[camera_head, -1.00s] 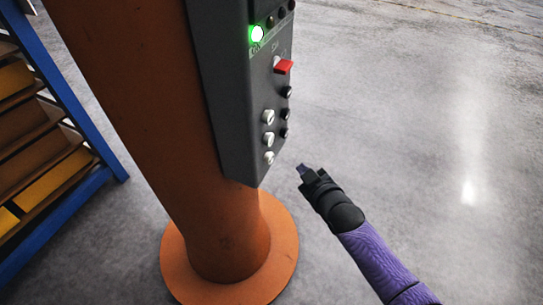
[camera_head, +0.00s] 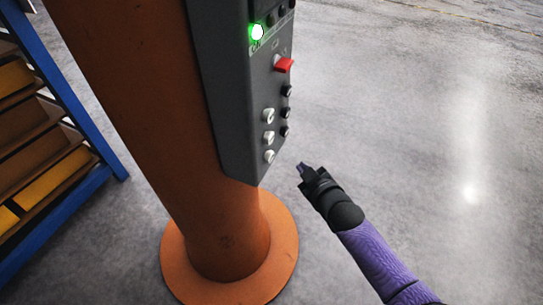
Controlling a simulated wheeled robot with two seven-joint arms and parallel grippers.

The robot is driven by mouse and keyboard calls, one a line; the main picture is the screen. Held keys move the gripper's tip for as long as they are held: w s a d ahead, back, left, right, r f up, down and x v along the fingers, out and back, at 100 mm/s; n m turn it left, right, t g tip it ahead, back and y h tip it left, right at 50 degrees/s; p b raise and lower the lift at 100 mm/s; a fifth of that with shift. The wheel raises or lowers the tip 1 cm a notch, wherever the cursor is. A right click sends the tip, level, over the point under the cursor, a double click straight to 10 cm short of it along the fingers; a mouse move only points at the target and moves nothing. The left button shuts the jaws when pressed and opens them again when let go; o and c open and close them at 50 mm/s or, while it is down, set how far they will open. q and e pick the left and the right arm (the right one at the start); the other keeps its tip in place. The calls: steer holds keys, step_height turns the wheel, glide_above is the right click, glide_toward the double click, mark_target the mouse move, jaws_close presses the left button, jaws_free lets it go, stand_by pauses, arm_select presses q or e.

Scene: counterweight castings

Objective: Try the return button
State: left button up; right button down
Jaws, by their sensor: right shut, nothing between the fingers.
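A grey control box (camera_head: 238,120) is mounted on an orange column. Its face has a lit green lamp (camera_head: 257,32), a red switch (camera_head: 284,65), white buttons (camera_head: 268,137) in a column and black buttons (camera_head: 285,111) beside them. The labels are too small to read, so I cannot tell which one is the return button. My right gripper (camera_head: 302,169) is shut and empty, just right of the box's lower end and apart from the buttons. My left gripper is not in view.
The orange column (camera_head: 150,110) stands on a round orange base (camera_head: 277,262). A blue rack (camera_head: 70,105) with yellow and brown bins is at the left. Open grey floor (camera_head: 420,120) lies to the right.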

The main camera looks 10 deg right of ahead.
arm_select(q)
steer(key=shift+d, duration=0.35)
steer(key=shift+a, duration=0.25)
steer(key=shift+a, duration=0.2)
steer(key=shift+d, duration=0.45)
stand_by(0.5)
